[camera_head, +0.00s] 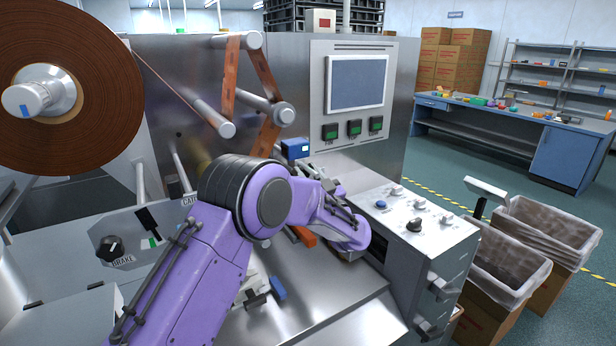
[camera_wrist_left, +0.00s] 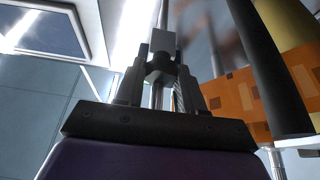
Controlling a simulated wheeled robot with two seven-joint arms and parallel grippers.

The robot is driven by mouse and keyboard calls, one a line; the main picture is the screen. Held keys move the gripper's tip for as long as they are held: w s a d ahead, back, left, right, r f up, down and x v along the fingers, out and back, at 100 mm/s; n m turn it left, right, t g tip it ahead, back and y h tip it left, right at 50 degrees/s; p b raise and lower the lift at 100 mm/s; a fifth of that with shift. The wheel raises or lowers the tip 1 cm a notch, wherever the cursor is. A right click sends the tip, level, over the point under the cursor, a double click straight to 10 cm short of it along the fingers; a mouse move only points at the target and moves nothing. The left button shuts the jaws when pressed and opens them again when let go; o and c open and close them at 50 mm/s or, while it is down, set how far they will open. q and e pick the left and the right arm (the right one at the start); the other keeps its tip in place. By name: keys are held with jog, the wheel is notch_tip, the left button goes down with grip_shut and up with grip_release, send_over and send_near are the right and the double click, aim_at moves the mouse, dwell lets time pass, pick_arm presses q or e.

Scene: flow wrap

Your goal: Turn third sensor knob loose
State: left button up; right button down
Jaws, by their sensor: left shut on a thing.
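My left gripper (camera_wrist_left: 162,75) is shut on a small dark knob (camera_wrist_left: 160,69) below a grey block (camera_wrist_left: 162,40) in the left wrist view. The knob sits between the fingertips, with a thin metal rod close behind it. In the head view, my purple left arm reaches over the machine and hides most of the gripper and the knob. A blue sensor box (camera_head: 295,148) stands just behind the wrist. I cannot tell which sensor the held knob belongs to. My right gripper is not in view.
A large brown film reel (camera_head: 70,85) is at the left, with film over rollers (camera_head: 284,113). A screen panel (camera_head: 357,82) rises behind. A control box with knobs (camera_head: 414,224) stands to the right. Lined bins (camera_head: 505,262) are beyond it. Orange patterned film (camera_wrist_left: 280,98) is close beside the gripper.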

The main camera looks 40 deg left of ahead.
pick_arm(q)
jog(key=n+g+b, duration=0.1)
jog(key=n+b, duration=0.1)
jog(key=n, duration=0.1)
jog(key=n+g+b, duration=0.1)
jog(key=b, duration=0.1)
jog(key=shift+f+n+g+y, duration=0.3)
jog(key=shift+n, duration=0.1)
jog(key=shift+r+n, duration=0.15)
jog(key=shift+n, duration=0.25)
jog(key=shift+r, duration=0.2)
jog(key=o, duration=1)
jog(key=shift+o, duration=0.2)
